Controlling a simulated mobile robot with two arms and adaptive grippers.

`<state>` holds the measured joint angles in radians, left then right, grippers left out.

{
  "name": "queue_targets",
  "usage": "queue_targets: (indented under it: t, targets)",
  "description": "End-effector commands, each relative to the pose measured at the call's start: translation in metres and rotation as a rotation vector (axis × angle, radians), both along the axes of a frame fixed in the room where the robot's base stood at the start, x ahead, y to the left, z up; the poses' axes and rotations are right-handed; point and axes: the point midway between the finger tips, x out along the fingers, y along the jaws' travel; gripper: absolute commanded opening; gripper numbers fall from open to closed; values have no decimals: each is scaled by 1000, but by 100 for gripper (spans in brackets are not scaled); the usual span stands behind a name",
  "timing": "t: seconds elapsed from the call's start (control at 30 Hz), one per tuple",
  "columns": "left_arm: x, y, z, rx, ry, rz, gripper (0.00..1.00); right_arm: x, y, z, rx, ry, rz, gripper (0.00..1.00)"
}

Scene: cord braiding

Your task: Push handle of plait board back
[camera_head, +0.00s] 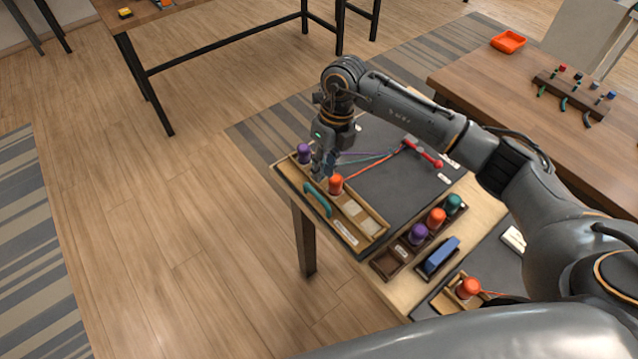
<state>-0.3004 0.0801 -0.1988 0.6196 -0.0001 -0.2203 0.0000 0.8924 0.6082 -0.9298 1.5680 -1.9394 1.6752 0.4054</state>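The plait board (392,185) is a dark panel on the wooden table, with a wooden tray (372,231) along its near-left edge. A teal handle (318,200) is fixed on this tray. A purple spool (304,153) and an orange spool (336,184) stand in the tray. Cords run from this end to a red bar (422,153) at the board's far side. My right gripper (322,172) points down between the two spools, just behind the teal handle. Its fingertips are small and partly hidden, so its opening and any contact are unclear. My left gripper is out of view.
A wooden rack (393,262) with purple, orange and teal spools and a blue block (442,253) lie to the right of the board. Another orange spool (468,288) stands nearer. A side table (500,112) holds an orange tray (508,42). Open floor lies left.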

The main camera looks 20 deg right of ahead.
Motion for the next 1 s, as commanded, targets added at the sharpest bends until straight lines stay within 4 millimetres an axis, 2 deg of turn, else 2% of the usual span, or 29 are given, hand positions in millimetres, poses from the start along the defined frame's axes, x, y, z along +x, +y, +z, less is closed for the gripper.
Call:
queue_targets:
  t: [0.2,0.4,0.77,0.87,1.0]
  targets:
    - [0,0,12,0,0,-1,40,-4,8,-40,1,2,1,22]
    - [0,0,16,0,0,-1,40,-5,12,-61,1,0,1,22]
    - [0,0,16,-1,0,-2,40,-5,13,-67,1,-1,2,22]
    - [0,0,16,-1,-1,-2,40,-5,13,-66,1,-1,2,2]
    - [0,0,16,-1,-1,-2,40,-5,13,-66,2,-2,2,0]
